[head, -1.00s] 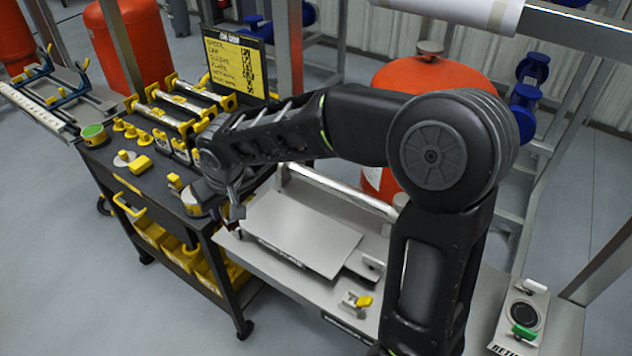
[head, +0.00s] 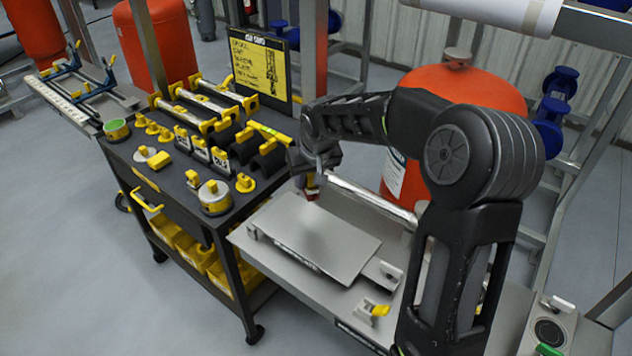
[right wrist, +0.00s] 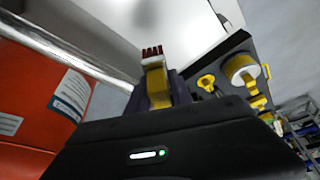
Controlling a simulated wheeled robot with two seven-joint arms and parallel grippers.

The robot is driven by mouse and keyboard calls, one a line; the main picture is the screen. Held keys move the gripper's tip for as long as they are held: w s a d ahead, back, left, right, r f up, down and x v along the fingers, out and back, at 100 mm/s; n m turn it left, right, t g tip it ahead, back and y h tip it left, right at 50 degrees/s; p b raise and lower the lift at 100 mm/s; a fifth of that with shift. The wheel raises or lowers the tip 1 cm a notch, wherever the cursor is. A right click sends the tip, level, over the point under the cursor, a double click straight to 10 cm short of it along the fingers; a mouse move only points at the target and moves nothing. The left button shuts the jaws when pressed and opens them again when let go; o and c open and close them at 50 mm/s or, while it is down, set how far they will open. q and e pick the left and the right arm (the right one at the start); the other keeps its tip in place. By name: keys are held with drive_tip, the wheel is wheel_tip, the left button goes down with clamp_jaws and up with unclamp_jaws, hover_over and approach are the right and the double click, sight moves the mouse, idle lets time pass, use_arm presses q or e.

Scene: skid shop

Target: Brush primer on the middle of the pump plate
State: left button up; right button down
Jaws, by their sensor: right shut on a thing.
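The pump plate (head: 330,245) is a flat grey sheet lying on the metal bench; it also shows in the right wrist view (right wrist: 195,25). My right gripper (head: 312,180) is over the plate's far left part, shut on a brush (right wrist: 155,80). The brush has a yellow body and dark red bristles, and its red tip (head: 311,192) points down at the plate. I cannot tell whether the bristles touch it. A soft grey patch (right wrist: 147,14) shows on the plate beyond the bristles; I cannot tell whether it is shadow or primer. My left gripper is out of view.
A black cart (head: 160,190) with yellow tools, fittings and an open round tin (head: 215,197) stands left of the bench. A shiny pipe (head: 370,197) runs behind the plate. A yellow-handled clamp (head: 373,311) sits at the bench front. An orange tank (head: 465,90) stands behind.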

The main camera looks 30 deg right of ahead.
drive_tip(key=shift+d+f, duration=0.2)
drive_tip(key=shift+d, duration=0.8)
drive_tip(key=shift+s+f, duration=0.1)
